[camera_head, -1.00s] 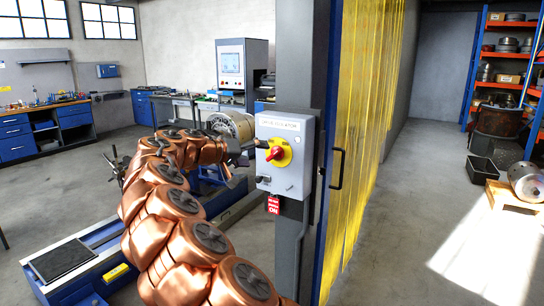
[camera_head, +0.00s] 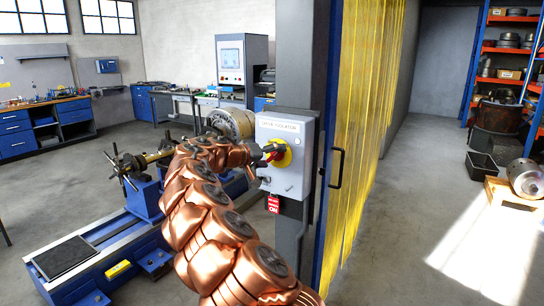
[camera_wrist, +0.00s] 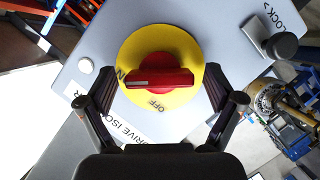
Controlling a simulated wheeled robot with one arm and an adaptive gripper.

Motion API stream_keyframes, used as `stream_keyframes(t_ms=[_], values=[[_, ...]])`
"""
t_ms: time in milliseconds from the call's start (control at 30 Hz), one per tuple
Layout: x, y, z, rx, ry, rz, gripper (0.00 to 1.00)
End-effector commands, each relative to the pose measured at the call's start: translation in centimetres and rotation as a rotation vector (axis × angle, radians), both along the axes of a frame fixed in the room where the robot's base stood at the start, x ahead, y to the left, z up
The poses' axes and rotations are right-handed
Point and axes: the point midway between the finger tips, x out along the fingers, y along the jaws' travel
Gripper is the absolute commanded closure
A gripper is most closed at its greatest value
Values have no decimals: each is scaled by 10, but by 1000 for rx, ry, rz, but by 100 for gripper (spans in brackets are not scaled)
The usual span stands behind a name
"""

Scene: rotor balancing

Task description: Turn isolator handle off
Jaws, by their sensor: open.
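The grey drive isolator box (camera_head: 295,129) is mounted on a post in the head view. Its red handle (camera_wrist: 160,78) sits on a round yellow plate (camera_wrist: 172,42) in the wrist view, with an OFF mark below and part of another mark at left. The handle's bar lies crosswise, from one finger towards the other. My gripper (camera_wrist: 160,84) is open, one finger on each side of the plate. Whether the fingers touch the handle, I cannot tell. In the head view my gripper partly hides the red handle (camera_head: 273,149).
A red tag (camera_head: 273,204) hangs below the box. A dark knob (camera_wrist: 285,45) stands out from the box near the LOCK lettering. A door handle (camera_head: 338,168) and yellow strip curtain (camera_head: 365,120) are right of the post. The blue balancing machine (camera_head: 120,235) stands at left.

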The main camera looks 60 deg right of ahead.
Motion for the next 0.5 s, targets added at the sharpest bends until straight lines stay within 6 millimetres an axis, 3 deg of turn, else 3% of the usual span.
stream_keyframes(t_ms=[167,500], values=[[0,0,0,1,0,-1,10],[-1,0,0,1,0,-2,46]])
